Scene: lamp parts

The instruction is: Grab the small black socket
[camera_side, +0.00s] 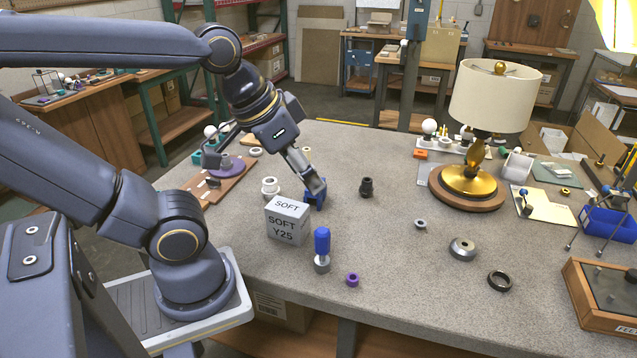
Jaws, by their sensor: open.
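The small black socket (367,187) stands upright on the grey speckled table (390,290), near the middle of the side view. It looks like a short dark cylinder with a narrower top. My gripper (316,198) is low over the table to the left of the socket, apart from it, with its blue fingertips pointing down. The gripper is open. The gap between its fingers is hard to see from this side, and I see nothing held there. Nothing hides the socket.
A grey box marked SOFT (288,221) stands just in front of my gripper. A blue-handled tool (322,250) and a purple ring (352,280) are nearer. A lamp (468,187) stands right; metal rings (462,249) lie front right. Table around the socket is clear.

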